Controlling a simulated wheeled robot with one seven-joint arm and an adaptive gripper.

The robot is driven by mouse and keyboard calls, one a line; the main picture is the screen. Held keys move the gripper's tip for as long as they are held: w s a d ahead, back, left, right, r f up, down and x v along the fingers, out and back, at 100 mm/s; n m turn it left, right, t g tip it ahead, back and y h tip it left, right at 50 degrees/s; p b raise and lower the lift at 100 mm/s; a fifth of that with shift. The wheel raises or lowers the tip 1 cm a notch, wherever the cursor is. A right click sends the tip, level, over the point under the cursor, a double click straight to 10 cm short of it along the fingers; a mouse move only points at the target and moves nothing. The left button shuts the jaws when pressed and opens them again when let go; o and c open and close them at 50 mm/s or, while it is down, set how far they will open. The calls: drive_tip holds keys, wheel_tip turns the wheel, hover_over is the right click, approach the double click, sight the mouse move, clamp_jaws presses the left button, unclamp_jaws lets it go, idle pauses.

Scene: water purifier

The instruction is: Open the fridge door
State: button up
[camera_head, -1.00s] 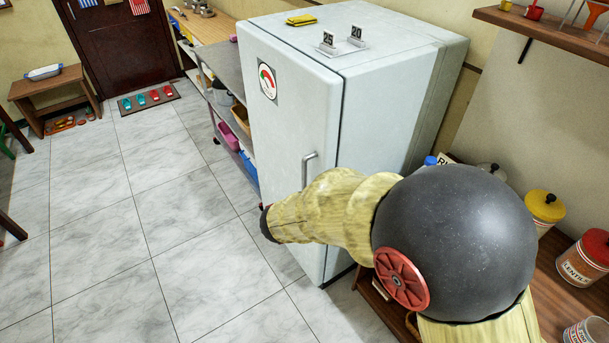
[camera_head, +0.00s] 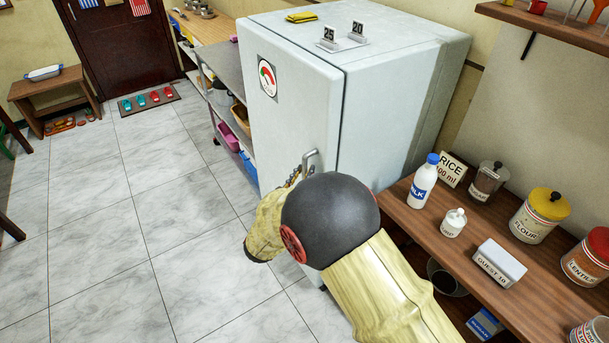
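The white fridge (camera_head: 393,110) stands against the back wall, with a round red-and-green sticker on its door (camera_head: 290,120). The door looks shut. Its grey metal handle (camera_head: 312,162) is on the door's right side. My arm reaches up from the bottom, and its dark round joint covers the lower part of the door. A small part of my gripper (camera_head: 295,178) shows just left of the handle, touching it or very close. The arm hides most of the gripper, so I cannot tell whether its fingers are open or around the handle.
A wooden shelf (camera_head: 412,222) right of the fridge holds a milk bottle (camera_head: 423,182), a white jar and several canisters. A steel trolley (camera_head: 222,68) stands left of the fridge. The tiled floor (camera_head: 150,220) before the door is clear.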

drive_tip(key=shift+w+d, duration=0.1)
drive_tip(key=shift+w, duration=0.2)
drive_tip(key=shift+c, duration=0.4)
drive_tip(key=c, duration=0.4)
clamp_jaws()
